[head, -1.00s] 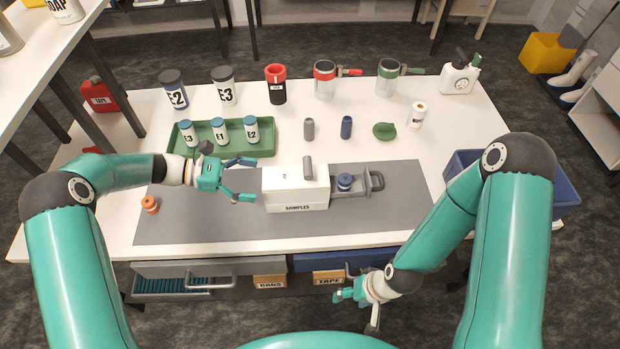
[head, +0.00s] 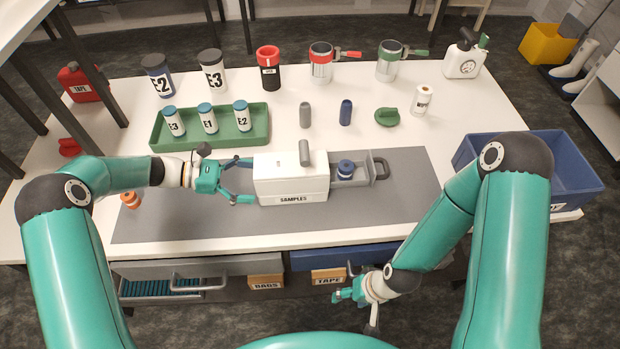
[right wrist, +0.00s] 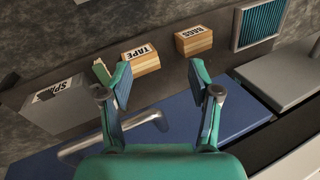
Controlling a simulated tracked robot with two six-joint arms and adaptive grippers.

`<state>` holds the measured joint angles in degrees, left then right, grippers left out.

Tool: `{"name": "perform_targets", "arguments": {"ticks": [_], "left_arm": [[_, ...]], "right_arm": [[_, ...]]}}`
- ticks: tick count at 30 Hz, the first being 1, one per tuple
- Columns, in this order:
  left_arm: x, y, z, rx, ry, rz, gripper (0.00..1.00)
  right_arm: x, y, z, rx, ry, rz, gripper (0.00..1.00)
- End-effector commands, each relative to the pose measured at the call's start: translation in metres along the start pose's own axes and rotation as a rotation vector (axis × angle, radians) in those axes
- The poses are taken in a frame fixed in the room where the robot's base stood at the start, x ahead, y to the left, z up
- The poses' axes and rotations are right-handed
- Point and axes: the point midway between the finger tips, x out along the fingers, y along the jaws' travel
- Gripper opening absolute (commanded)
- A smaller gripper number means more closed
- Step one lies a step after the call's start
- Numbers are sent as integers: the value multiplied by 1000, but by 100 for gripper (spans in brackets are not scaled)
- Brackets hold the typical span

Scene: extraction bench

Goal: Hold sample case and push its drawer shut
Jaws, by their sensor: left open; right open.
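The white sample case (head: 291,181), labelled SAMPLES, stands on the grey mat (head: 400,205) with a grey handle on top. Its drawer (head: 350,181) sticks out to the right, with a grey pull (head: 379,167) at its end and a blue-and-white jar (head: 345,170) in it. My left gripper (head: 246,181) is open at the case's left end, its fingers pointing at the case; whether they touch it I cannot tell. My right gripper (head: 350,294) is open and empty, low in front of the bench; its fingers also show in the right wrist view (right wrist: 158,90).
A green tray (head: 215,147) with several vials sits behind the left gripper. A blue bin (head: 590,190) stands at the right. An orange-topped item (head: 130,200) is by the left forearm. Bench drawers (head: 345,257) lie below the front edge. The mat right of the drawer is clear.

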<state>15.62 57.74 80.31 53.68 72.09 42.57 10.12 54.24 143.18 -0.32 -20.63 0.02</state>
Motion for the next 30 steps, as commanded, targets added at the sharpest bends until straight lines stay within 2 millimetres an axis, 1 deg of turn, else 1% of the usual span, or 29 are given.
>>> {"name": "perform_targets", "arguments": {"ticks": [5, 14, 15, 18, 24, 30], "left_arm": [[16, -1, 1, -1, -1, -2, 94], [58, -1, 0, -1, 0, -2, 94], [65, -1, -1, 0, -1, -2, 94], [76, -1, -1, 1, 0, -2, 94], [92, -1, -1, 0, 0, -1, 94], [96, -1, 0, -1, 0, 0, 94]], "right_arm": [[0, 0, 0, 0, 0, 0, 62], [1, 0, 0, 0, 0, 0, 62], [5, 2, 0, 0, 1, 0, 62], [10, 3, 0, 0, 0, 0, 62], [14, 5, 0, 0, 0, 0, 62], [15, 5, 0, 0, 0, 0, 62]]}}
